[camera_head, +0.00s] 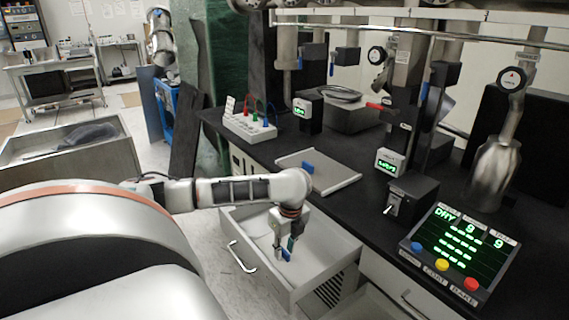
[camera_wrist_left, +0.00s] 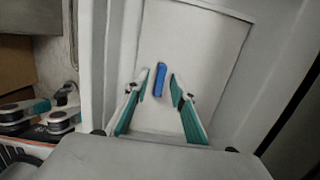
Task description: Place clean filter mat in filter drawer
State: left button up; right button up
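The filter drawer (camera_head: 346,264) is pulled out below the black counter. A pale filter mat (camera_wrist_left: 208,50) with a blue grip tab (camera_wrist_left: 160,79) lies flat inside it. My left gripper (camera_head: 288,250) reaches down into the drawer. In the left wrist view its fingers (camera_wrist_left: 159,82) stand open on either side of the tab, with a gap on each side. A second pale flat piece (camera_head: 335,178) with a blue tab (camera_head: 308,167) lies on the counter behind the drawer. I cannot tell from looks which mat is clean. My right gripper is not in view.
A control panel (camera_head: 455,245) with green text and coloured buttons stands at the counter's right. A small black switch box (camera_head: 412,198) and a white block with coloured plugs (camera_head: 250,124) also stand there. Pipes and gauges hang above the counter. A cart tray (camera_head: 60,150) stands at left.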

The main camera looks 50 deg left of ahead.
pick_arm(q)
jog(key=r+p, duration=0.1)
jog(key=r, duration=0.1)
jog(key=r+p, duration=0.1)
jog(key=r, duration=0.1)
jog(key=d+r+p, duration=0.1)
jog(key=r, duration=0.2)
jog(key=shift+r, duration=0.1)
jog(key=r, duration=0.1)
jog(key=r+p, duration=0.1)
jog(key=r, duration=0.1)
jog(key=r+p, duration=0.1)
jog(key=r, duration=0.1)
jog(key=shift+s+d, duration=0.1)
jog(key=shift+d, duration=0.3)
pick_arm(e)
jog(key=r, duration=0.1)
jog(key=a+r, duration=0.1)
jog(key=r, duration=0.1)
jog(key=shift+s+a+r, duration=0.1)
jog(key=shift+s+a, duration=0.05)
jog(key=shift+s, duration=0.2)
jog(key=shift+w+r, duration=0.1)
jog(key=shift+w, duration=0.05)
